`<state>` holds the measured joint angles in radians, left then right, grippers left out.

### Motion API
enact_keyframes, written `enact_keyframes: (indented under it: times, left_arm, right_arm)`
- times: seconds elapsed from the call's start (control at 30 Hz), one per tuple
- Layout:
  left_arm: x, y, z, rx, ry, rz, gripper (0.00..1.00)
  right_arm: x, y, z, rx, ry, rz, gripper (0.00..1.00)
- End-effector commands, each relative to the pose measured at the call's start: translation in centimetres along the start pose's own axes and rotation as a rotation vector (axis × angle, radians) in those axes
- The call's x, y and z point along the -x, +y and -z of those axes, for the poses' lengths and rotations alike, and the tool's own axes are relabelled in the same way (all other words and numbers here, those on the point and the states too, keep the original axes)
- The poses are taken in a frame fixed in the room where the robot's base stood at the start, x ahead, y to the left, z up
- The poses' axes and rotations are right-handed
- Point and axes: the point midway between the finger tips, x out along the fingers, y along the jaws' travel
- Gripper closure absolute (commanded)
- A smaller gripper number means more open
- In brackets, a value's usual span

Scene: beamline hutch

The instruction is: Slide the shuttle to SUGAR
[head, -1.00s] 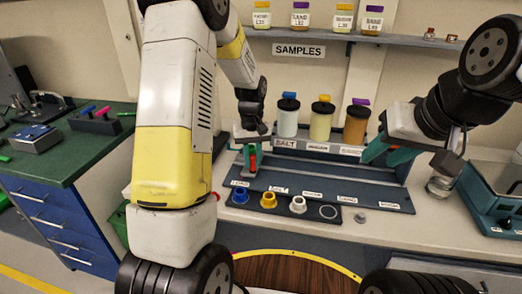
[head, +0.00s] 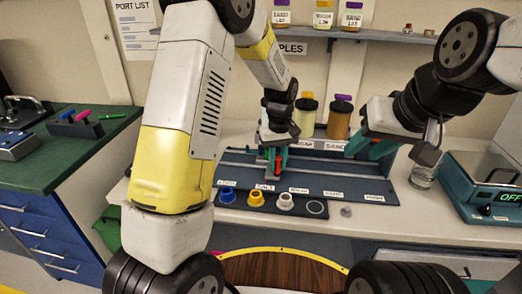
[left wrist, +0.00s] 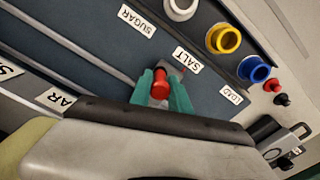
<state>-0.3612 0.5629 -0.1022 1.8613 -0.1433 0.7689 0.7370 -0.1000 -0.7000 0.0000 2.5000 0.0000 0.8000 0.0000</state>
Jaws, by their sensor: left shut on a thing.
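My left gripper (head: 277,163) is shut on the red handle of the shuttle (head: 278,155), which sits on the dark blue rail panel (head: 345,183). In the left wrist view the teal fingers (left wrist: 161,92) stand on both sides of the red handle (left wrist: 160,80). The handle is beside the SALT label (left wrist: 187,60); the SUGAR label (left wrist: 137,20) is further along the track, with LOAD (left wrist: 231,94) on the other side. In the head view SUGAR (head: 299,190) is to the right of SALT (head: 264,187). My right gripper (head: 366,147) looks open and empty above the panel's right part.
A strip with blue (head: 227,196), yellow (head: 256,198) and white (head: 285,201) rings lies along the panel's front. Sample jars (head: 339,118) stand behind the track. A glass beaker (head: 422,175) and a teal scale (head: 488,190) are at the right. The track right of the shuttle looks clear.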

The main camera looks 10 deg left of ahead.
Motion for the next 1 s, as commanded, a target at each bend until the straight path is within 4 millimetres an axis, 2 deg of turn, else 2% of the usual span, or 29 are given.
enact_keyframes:
  times: [0.03, 0.2, 0.4, 0.63, 1.0]
  left_arm:
    - [0.1, 1.5, -0.6, -0.007, 0.002, -0.002, 1.0]
    - [0.1, 5.1, -2.1, -0.006, 0.002, -0.002, 1.0]
    - [0.1, 8.2, -3.3, -0.004, 0.003, -0.003, 1.0]
    - [0.1, 10.0, -4.0, -0.001, 0.002, -0.003, 1.0]
    - [0.1, 10.2, -4.1, 0.001, 0.002, -0.002, 1.0]
  right_arm:
    - [0.0, 0.0, 0.0, 0.0, 0.0, 0.0, 0.64]
    - [0.0, 0.0, 0.0, 0.0, 0.0, 0.0, 0.64]
    - [0.0, 0.0, 0.0, 0.0, 0.0, 0.0, 0.64]
    - [0.0, 0.0, 0.0, 0.0, 0.0, 0.0, 0.64]
    - [0.0, 0.0, 0.0, 0.0, 0.0, 0.0, 0.64]
